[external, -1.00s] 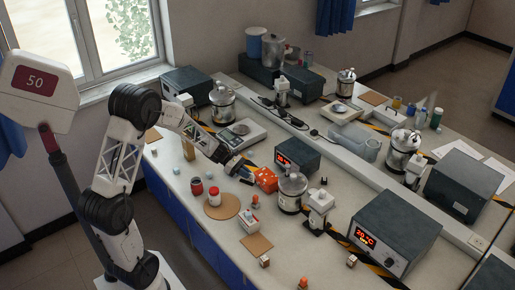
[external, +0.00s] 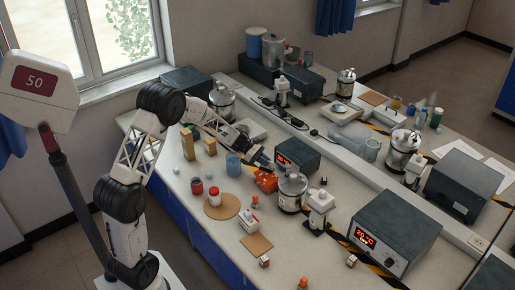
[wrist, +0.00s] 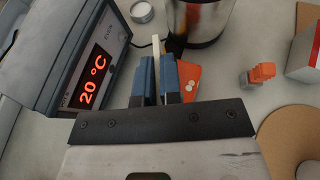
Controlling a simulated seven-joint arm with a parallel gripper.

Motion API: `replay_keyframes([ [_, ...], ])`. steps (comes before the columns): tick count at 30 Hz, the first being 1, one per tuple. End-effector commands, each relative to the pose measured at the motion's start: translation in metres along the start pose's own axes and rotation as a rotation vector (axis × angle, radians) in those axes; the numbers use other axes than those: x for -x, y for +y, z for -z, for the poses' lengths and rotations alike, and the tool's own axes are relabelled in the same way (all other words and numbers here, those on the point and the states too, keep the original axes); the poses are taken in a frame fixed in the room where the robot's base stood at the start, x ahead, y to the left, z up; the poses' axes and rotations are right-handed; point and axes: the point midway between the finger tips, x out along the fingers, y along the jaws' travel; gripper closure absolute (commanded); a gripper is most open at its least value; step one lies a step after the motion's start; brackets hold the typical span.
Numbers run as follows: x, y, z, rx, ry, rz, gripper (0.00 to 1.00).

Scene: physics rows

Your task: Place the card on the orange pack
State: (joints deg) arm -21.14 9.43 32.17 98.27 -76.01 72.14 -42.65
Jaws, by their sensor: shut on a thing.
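The card (wrist: 156,48) is a thin, pale cream strip seen edge-on in the wrist view. My gripper (wrist: 157,72) has its two blue fingers shut on it, and the card's far end sticks out past the fingertips. The orange pack (wrist: 188,80) lies just right of the fingers in the wrist view, partly hidden by the right finger; white spots show on it. In the external view the orange pack (external: 265,182) is on the bench, just below my gripper (external: 258,158) in the picture. The card cannot be made out there.
A box with a red 20 °C display (wrist: 92,75) stands close left of the fingers in the wrist view. A metal vessel (external: 291,192) stands right beside the pack. A blue cup (external: 233,164) and wooden blocks (external: 188,142) are to the left. A round cork mat (external: 221,207) lies in front.

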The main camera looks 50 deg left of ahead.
Motion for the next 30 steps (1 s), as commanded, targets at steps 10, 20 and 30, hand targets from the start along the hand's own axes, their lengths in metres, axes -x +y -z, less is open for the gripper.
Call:
replay_keyframes([
  [10,-0.001,0.005,-0.001,-0.001,0.000,-0.001,1.00],
  [20,-0.008,0.004,0.016,0.002,0.000,0.000,1.00],
  [30,-0.014,0.005,0.032,-0.001,0.000,-0.001,1.00],
])
